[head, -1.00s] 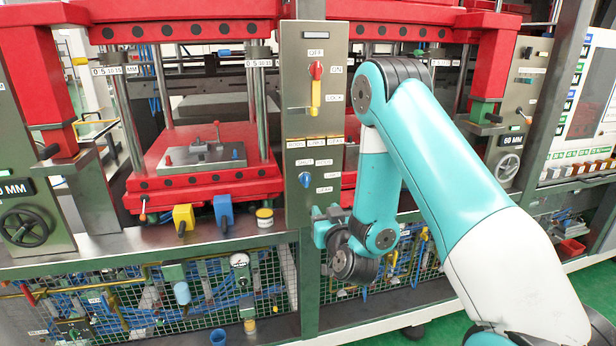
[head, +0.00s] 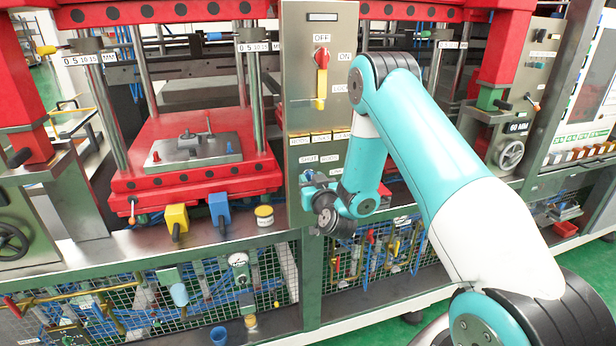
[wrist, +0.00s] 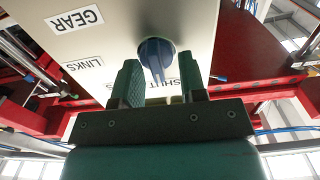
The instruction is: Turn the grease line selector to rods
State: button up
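The grease line selector is a blue round knob with a ridged handle (wrist: 155,52) on a pale panel. In the wrist view its handle points down toward the SHUT label (wrist: 165,90), which my gripper partly hides. LINKS (wrist: 82,63) and GEAR (wrist: 75,20) labels are to its left. The RODS label (head: 330,159) shows in the head view, right of SHUT. My gripper (wrist: 160,72) is open, with its two green fingers on either side of the knob and a visible gap to it. In the head view my gripper (head: 312,188) hides most of the knob.
Above the selector is a red and yellow OFF/ON/LOCK handle (head: 321,75) on the same grey panel (head: 300,115). A red press platen (head: 195,175) stands to the left.

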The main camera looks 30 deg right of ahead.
jog(key=shift+d, duration=0.15)
grip_shut()
jog(key=shift+m, duration=0.4)
jog(key=m+b, duration=0.3)
jog(key=m, duration=0.4)
jog(key=shift+d+f+m, duration=0.1)
jog(key=shift+d+m, duration=0.05)
jog(key=shift+m, duration=0.25)
dwell(0.5)
grip_release()
